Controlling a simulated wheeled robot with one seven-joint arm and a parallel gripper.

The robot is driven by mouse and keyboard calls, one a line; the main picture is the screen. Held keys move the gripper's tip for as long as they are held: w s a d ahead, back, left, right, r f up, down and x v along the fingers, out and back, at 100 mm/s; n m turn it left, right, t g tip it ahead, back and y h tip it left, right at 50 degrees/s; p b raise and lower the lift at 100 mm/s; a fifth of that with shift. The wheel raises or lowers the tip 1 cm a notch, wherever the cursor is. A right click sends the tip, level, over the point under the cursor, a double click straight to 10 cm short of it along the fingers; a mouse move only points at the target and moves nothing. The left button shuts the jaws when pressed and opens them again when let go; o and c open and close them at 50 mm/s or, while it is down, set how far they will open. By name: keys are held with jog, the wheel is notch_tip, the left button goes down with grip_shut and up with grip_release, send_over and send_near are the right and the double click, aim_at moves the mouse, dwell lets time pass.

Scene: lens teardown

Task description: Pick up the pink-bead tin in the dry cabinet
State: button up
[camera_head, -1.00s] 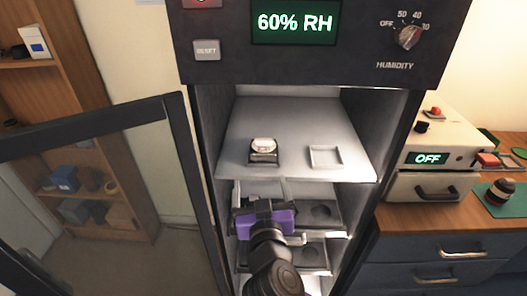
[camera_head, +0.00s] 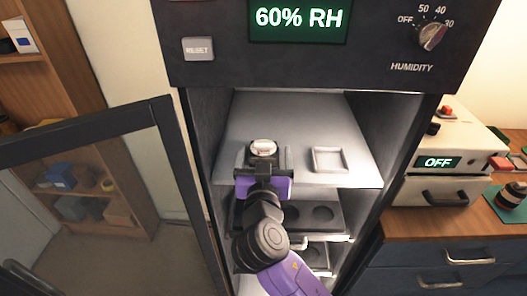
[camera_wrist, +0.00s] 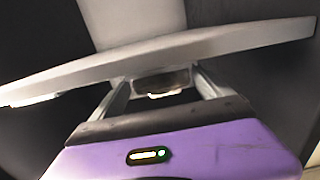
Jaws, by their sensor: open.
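The tin (camera_head: 263,147) is small, with a pale round top, and stands at the left of the dry cabinet's top shelf (camera_head: 310,116). Bead colour is too small to tell. My purple gripper (camera_head: 264,157) is open at the front of that shelf, its fingers pointing inward, one to each side of the tin. In the wrist view a dark block with a bright lower edge, likely the tin (camera_wrist: 162,82), shows between the two fingers. I cannot tell how deep the fingers reach around it. The tin's lower front is hidden by my gripper.
A lower shelf holds a dark tray with round recesses (camera_head: 322,213). The glass door (camera_head: 100,119) stands open at left. The cabinet's side walls are close on both sides.

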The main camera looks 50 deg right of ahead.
jog(key=p+x, duration=0.1)
jog(key=x, duration=0.2)
jog(key=shift+w+d, duration=0.15)
jog(key=shift+w, duration=0.2)
jog(key=shift+w+d+f+p, duration=0.1)
jog(key=shift+w+d+p, duration=0.2)
jog(key=shift+w+d, duration=0.15)
jog(key=shift+c, duration=0.4)
